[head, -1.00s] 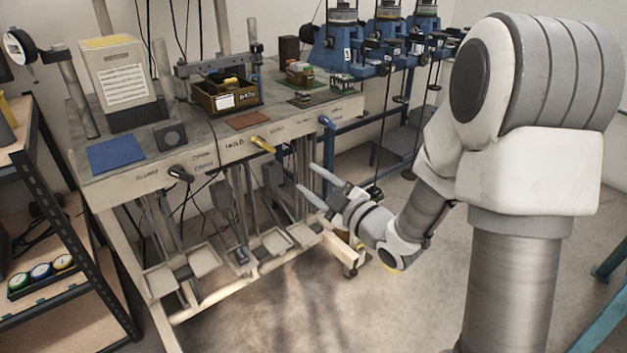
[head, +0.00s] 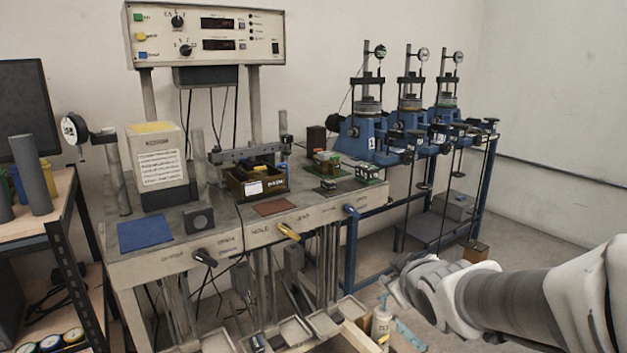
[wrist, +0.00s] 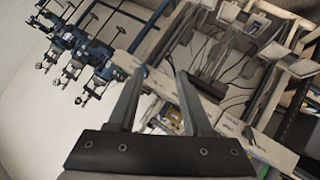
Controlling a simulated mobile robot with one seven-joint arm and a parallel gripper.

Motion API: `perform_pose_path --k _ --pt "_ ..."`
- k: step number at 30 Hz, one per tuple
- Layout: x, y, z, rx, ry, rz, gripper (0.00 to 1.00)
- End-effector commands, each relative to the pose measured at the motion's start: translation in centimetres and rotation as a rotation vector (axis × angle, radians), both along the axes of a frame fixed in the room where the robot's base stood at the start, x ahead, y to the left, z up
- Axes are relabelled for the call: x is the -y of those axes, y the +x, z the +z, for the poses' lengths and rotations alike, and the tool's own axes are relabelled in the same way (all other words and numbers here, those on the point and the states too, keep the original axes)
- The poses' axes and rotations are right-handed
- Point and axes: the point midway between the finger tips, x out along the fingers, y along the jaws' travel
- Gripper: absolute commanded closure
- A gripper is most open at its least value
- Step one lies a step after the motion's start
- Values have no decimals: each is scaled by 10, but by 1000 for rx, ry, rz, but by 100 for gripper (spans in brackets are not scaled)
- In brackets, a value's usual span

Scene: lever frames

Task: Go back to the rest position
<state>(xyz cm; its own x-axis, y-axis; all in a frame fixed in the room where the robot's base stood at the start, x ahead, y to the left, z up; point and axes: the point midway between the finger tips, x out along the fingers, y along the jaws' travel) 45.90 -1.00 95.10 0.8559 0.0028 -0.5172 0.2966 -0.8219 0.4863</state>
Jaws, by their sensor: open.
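My gripper (wrist: 165,100) shows in the wrist view with its two grey fingers spread apart and nothing between them. In the head view my arm reaches in from the right edge, and the gripper end (head: 390,298) sits low, in front of the bench's right end. The fingers are hard to make out there. The bench has three levers along its front edge: a black one (head: 204,257), a yellow one (head: 288,231) and a blue one (head: 351,211). My gripper is apart from all three.
The grey bench (head: 225,240) carries an open box (head: 255,182), a blue mat (head: 145,234) and a control panel (head: 205,35) above. Blue test stands (head: 365,135) stand behind right. A shelf (head: 60,235) is at the left. A white bottle (head: 381,320) stands below my gripper.

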Motion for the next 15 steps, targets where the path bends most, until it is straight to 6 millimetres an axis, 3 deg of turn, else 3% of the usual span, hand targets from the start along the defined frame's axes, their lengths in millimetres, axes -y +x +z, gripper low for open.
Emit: perform_pose_path --k 7,15 --pt "12 -81 11 -198 164 -233 50" --pt "-1 -178 9 -427 360 -403 50"
